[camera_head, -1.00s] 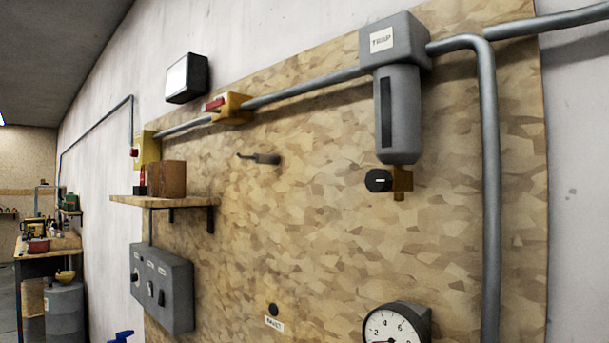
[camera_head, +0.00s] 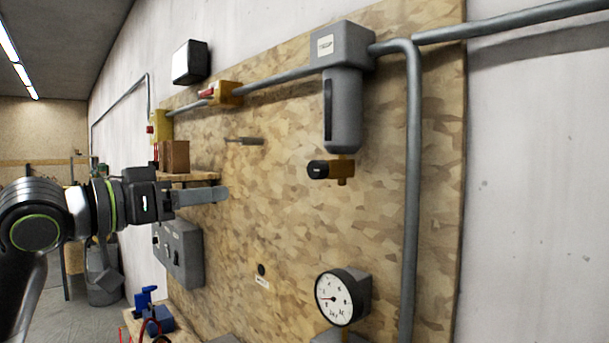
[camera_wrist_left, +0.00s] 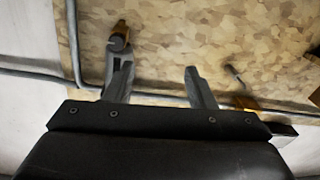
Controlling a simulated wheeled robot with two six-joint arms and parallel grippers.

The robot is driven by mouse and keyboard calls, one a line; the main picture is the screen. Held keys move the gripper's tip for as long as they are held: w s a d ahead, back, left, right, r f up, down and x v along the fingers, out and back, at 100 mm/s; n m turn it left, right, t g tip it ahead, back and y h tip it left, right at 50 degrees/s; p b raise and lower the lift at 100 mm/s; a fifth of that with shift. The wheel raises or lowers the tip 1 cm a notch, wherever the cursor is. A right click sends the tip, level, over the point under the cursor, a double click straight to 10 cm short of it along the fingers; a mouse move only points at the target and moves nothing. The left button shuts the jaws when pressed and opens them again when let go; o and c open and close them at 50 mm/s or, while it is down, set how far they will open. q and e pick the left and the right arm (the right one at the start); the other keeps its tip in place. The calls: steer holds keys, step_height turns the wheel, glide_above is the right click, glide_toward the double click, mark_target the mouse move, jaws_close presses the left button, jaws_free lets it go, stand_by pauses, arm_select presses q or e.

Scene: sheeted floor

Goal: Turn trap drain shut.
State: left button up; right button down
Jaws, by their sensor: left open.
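The trap (camera_head: 342,110) is a grey labelled box with a hanging bowl, fixed to the wall board. Below it is a brass drain (camera_head: 343,168) with a black round knob (camera_head: 317,169) facing left. A small pale mark shows on the knob, but its angle is hard to read. My left gripper (camera_head: 222,195) is open and empty, left of the knob and slightly lower in the picture, apart from it. In the left wrist view the knob (camera_wrist_left: 117,43) is beyond the left fingertip, and the gripper hides much of the trap. My right gripper is out of view.
A pressure gauge (camera_head: 341,297) sits below the drain. A vertical pipe (camera_head: 412,200) runs right of the trap. A shelf with wooden blocks (camera_head: 173,156), a grey switch box (camera_head: 180,255) and a peg (camera_head: 246,141) are on the left. The board between gripper and drain is clear.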

arm_select(q)
steer(key=s+d+r+m+g, duration=0.1)
steer(key=s+d+r+m, duration=0.2)
steer(key=s, duration=0.4)
steer(key=p, duration=0.8)
glide_toward(313, 170)
steer(key=shift+n+h, duration=0.3)
steer(key=shift+h, duration=0.1)
steer(key=x, duration=0.7)
steer(key=shift+w+f, duration=0.1)
steer(key=shift+w, duration=0.1)
steer(key=shift+w+d+f, duration=0.1)
steer(key=shift+w+d, duration=0.25)
steer(key=shift+w, duration=0.05)
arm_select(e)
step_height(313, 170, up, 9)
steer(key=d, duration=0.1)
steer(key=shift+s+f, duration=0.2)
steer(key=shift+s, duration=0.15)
arm_select(q)
steer(key=shift+c, duration=0.2)
steer(key=c, duration=0.9)
